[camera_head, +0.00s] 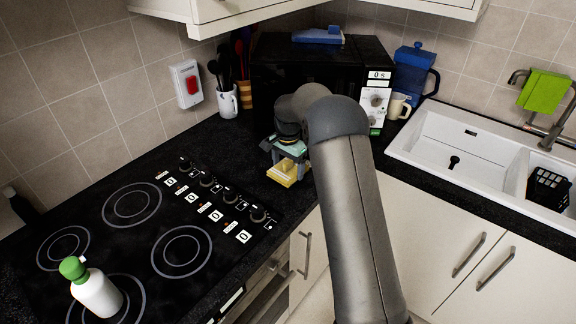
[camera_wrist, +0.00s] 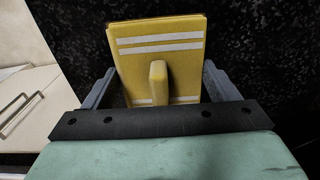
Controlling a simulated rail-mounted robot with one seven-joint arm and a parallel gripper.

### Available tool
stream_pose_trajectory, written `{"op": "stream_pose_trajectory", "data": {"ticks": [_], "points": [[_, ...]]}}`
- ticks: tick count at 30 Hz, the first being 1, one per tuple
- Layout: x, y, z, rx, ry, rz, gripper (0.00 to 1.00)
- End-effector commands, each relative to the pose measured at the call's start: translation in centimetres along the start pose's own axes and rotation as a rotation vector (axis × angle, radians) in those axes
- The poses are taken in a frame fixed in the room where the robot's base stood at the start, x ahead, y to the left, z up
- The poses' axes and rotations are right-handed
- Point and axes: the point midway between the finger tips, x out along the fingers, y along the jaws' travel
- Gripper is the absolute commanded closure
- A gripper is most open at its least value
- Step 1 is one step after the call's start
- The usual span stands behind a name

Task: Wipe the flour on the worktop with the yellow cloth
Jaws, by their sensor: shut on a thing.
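The yellow cloth (camera_wrist: 132,68) is a flat, stiff-looking yellow pad with white stripes and a raised yellow grip in the wrist view. In the head view the cloth (camera_head: 284,174) is low over the black worktop (camera_head: 240,155), just in front of the microwave. My gripper (camera_wrist: 158,84) is shut on the cloth, with a finger at each side of it; it also shows in the head view (camera_head: 287,157). I cannot tell whether the cloth touches the worktop. I cannot make out any flour on the speckled black surface; my arm hides part of the worktop.
A black microwave (camera_head: 320,75) stands behind my gripper. The hob (camera_head: 150,235) lies to the left with a white, green-capped bottle (camera_head: 97,294) on it. A mug of utensils (camera_head: 226,102) is at the back left. The white sink (camera_head: 460,143) is to the right.

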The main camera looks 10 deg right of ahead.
Motion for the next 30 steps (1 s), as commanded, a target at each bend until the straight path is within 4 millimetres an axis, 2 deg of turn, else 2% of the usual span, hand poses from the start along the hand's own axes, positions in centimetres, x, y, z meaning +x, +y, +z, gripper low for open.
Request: {"op": "stream_pose_trajectory", "data": {"ticks": [25, 30], "points": [[1.2, 0.0, 0.0, 0.0, 0.0, 0.0, 0.49], [1.2, 0.0, -1.0, 0.001, 0.0, 0.0, 0.49]]}}
